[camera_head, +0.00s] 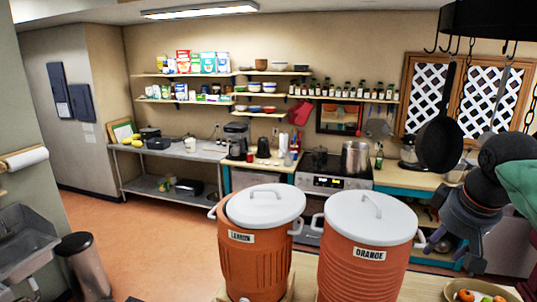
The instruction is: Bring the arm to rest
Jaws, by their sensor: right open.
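My right gripper (447,243) is at the right side of the view, dark grey, with its fingers pointing down and apart. It is open and holds nothing that I can see. It hangs in the air, to the right of the orange drink cooler labelled ORANGE (365,272) in the picture. My right arm comes in from the right edge. My left gripper is out of view.
A bowl of fruit (480,291) sits below my right gripper on the pale counter (420,290). A black pan (438,145) hangs close to my right arm. Open floor lies at left.

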